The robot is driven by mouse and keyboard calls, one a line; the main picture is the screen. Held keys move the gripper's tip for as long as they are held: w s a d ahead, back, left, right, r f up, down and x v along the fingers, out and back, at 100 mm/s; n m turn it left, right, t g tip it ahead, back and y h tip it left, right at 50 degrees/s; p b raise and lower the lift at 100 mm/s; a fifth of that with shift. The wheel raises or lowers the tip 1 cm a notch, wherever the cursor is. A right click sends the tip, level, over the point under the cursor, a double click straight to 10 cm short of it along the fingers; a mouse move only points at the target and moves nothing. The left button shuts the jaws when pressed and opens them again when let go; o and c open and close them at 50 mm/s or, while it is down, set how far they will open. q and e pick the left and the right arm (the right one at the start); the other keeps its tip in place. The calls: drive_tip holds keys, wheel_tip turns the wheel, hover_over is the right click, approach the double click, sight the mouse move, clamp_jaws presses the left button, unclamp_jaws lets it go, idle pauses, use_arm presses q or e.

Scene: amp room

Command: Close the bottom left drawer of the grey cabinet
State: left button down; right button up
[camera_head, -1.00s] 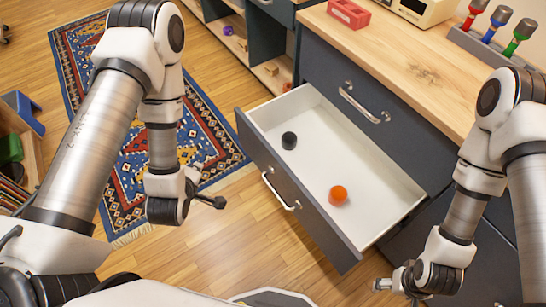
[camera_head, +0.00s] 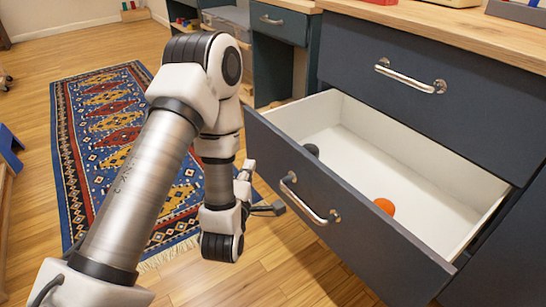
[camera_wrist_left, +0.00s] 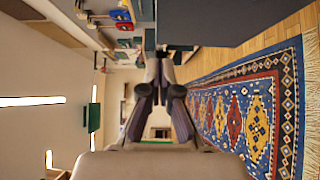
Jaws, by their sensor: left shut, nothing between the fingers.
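The bottom left drawer (camera_head: 362,232) of the dark grey cabinet (camera_head: 345,60) is pulled well out, below a shut drawer. Its front has a silver bar handle (camera_head: 305,202). Its white inside holds an orange round thing (camera_head: 384,206) and a dark round thing (camera_head: 311,150). My left gripper (camera_head: 278,207) is shut and empty, just left of the drawer front near the handle, with a small gap as far as I can tell. Its closed fingers also show in the left wrist view (camera_wrist_left: 163,72). My right gripper is out of the picture.
A blue and red patterned rug (camera_head: 105,110) lies on the wooden floor at the left. The shut upper drawer has a silver handle (camera_head: 410,78). A wooden worktop (camera_head: 440,22) tops the cabinet. Open floor lies in front of the drawer.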

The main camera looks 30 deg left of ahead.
use_arm(q)
drive_tip(key=b+x, duration=0.3)
drive_tip(key=b, duration=0.4)
approach(272, 132)
drive_tip(key=w+a, duration=0.2)
drive_tip(key=a, duration=0.2)
drive_tip(key=w, duration=0.1)
drive_tip(key=w+d+b, duration=0.1)
drive_tip(key=shift+w+d, duration=0.1)
drive_tip(key=shift+w, duration=0.3)
drive_tip(key=shift+w+d+b, duration=0.15)
drive_tip(key=shift+w+b, duration=0.2)
drive_tip(key=shift+w, duration=0.05)
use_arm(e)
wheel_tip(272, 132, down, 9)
use_arm(q)
drive_tip(key=shift+w, duration=0.15)
